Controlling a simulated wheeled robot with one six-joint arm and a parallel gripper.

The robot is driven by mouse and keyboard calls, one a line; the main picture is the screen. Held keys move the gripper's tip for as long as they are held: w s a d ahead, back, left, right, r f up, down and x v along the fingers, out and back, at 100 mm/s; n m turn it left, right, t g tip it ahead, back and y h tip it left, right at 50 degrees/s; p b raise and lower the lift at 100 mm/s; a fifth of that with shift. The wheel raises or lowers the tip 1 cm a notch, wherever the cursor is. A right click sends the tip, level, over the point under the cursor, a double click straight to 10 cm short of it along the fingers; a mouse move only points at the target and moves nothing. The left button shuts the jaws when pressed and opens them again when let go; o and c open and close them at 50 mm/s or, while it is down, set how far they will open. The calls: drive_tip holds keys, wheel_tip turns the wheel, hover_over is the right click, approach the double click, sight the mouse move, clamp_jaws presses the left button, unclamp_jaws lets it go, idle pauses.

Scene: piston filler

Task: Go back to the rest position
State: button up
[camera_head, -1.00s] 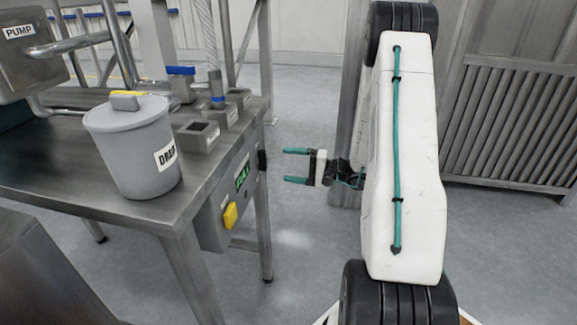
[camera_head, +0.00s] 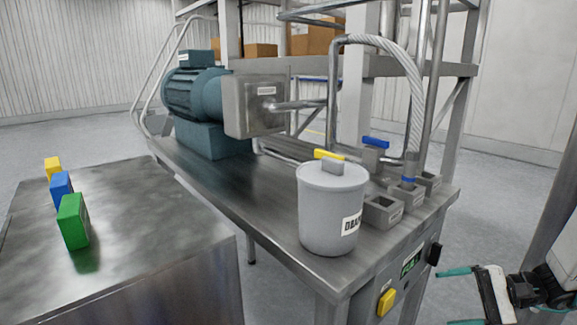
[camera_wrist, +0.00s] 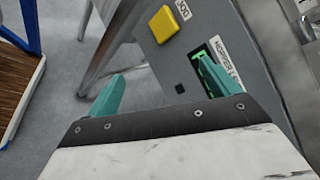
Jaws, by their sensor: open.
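My gripper (camera_head: 462,297) is at the lower right of the head view, with its two teal fingers apart and nothing between them. It points left toward the front panel of the steel table (camera_head: 216,196), apart from it in the head view. In the wrist view my gripper (camera_wrist: 152,88) also shows open and empty. The panel's yellow button (camera_wrist: 164,25) and lit green display (camera_wrist: 212,75) lie beyond the fingers. In the head view the yellow button (camera_head: 386,302) and green display (camera_head: 411,262) are left of my gripper.
A grey drain pot (camera_head: 328,215) stands on the table by a blue-green pump motor (camera_head: 196,97) and several small steel boxes (camera_head: 383,210). A steel cabinet (camera_head: 130,270) at left carries yellow, blue and green blocks (camera_head: 72,221). Grey floor is open at far left.

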drive_tip(key=s+a+r+n+g+h, duration=0.1)
drive_tip(key=s+a+r+n+h, duration=0.4)
drive_tip(key=s+r, duration=0.3)
drive_tip(key=s+a+r+n+g+h, duration=0.1)
drive_tip(key=s+a+r+n+h, duration=0.4)
drive_tip(key=s, duration=0.6)
wheel_tip(320, 180, up, 4)
drive_tip(key=a+h, duration=0.2)
drive_tip(key=h, duration=0.1)
drive_tip(key=shift+s+a+r+g, duration=0.15)
drive_tip(key=shift+a+r+g, duration=0.1)
drive_tip(key=shift+g, duration=0.05)
